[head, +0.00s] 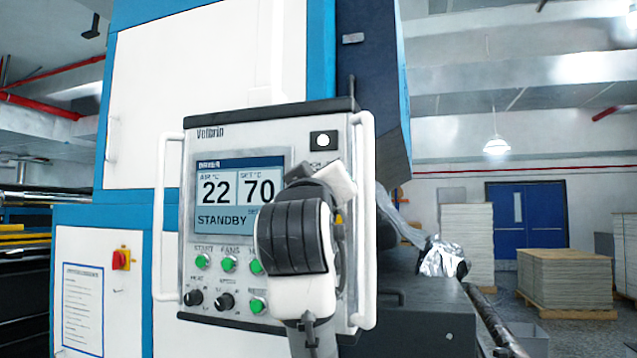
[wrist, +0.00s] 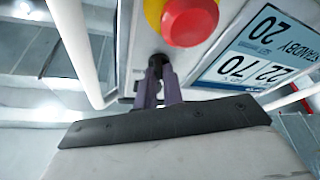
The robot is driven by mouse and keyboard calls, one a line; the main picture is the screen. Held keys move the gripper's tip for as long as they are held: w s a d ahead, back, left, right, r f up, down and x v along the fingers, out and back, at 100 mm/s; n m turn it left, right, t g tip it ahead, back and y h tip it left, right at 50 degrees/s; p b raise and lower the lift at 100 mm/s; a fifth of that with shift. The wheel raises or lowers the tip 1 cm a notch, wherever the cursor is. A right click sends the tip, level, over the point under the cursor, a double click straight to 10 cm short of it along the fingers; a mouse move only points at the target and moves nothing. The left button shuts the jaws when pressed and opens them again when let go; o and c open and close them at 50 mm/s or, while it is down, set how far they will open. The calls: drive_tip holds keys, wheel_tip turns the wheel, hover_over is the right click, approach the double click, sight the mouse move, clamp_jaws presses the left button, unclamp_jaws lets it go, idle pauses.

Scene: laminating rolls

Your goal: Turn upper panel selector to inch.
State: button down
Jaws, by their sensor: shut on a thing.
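The upper panel (head: 240,125) is a light grey box with a lit screen (head: 236,195) reading 22, 70 and STANDBY. In the wrist view, which is upside down to the head view, the black selector knob (wrist: 156,62) stands beside the red stop button (wrist: 190,20) with its yellow collar. My gripper (wrist: 160,78) has its two purple-grey fingers closed on this knob. The fingers cover much of it, so its pointer and position labels cannot be read. In the head view my wrist hides the selector and most of the stop button.
White handle bars (head: 365,220) stand out on both sides of the panel, one close to my wrist. Green buttons (head: 203,261) and black knobs (head: 193,297) line the lower panel. A foil-wrapped roll (head: 440,258) lies right.

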idle(0.3)
drive_tip(key=c, duration=1.5)
unclamp_jaws()
drive_tip(key=b+v, duration=0.6)
drive_tip(key=v, duration=0.8)
drive_tip(key=shift+d, duration=0.1)
drive_tip(key=shift+r, duration=0.1)
